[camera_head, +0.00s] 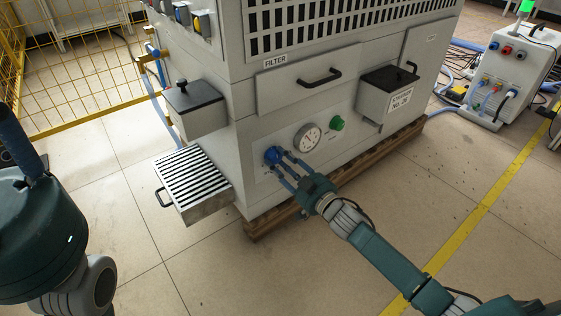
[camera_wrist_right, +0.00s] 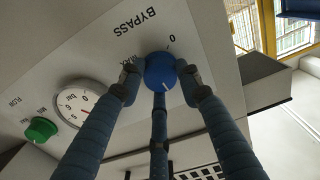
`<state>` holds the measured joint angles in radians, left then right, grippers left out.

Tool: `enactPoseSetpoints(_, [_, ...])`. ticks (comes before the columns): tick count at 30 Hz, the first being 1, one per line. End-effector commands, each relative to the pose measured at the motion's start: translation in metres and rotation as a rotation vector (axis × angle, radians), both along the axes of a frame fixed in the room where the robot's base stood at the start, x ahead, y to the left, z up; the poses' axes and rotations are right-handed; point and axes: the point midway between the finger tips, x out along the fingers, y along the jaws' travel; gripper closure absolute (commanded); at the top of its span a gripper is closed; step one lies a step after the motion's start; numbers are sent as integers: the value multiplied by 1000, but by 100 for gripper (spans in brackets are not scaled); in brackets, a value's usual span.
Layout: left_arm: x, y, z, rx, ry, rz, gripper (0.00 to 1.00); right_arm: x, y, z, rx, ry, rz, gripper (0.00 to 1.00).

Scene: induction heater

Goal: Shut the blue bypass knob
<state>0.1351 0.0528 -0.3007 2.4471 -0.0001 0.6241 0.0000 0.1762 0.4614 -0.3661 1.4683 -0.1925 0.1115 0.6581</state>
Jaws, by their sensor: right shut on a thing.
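The blue bypass knob (camera_head: 272,155) is on the lower front of the grey machine, left of the round gauge. It also shows in the right wrist view (camera_wrist_right: 160,71), under the upside-down BYPASS label, with "0" and "MAX" marks beside it. A white line on its face points toward the bottom of that view. My right gripper (camera_head: 281,162) is shut on the knob, its fingertips at the knob's sides and one finger across below it in the wrist view. My left gripper (camera_head: 20,150) is partly in view at the left edge; its fingertips are cut off.
The gauge (camera_head: 307,137) and green knob (camera_head: 337,123) are right of the blue knob. A slotted drawer (camera_head: 191,182) juts out at lower left; a black-lidded box (camera_head: 388,95) juts out at right. A wooden pallet (camera_head: 262,228) lies under the machine. The floor in front is clear.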

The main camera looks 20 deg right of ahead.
Motion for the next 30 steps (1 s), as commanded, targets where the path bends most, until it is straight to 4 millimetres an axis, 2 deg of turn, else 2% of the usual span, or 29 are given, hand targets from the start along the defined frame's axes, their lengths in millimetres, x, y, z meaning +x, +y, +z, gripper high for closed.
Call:
enactPoseSetpoints(1, [0,0,0,-1,1,0,60,-2,0,-5,-9,7,0,92])
enactPoseSetpoints(11, [3,2,1,-6,21,-2,60,-2,0,-5,-144,-39,-1,92])
enactPoseSetpoints(16, [13,1,-11,4,76,0,60,-2,0,-5,-285,-90,0,92])
enactPoseSetpoints(30, [12,4,-16,-9,108,-6,60,-2,-2,-6,-709,-242,1,92])
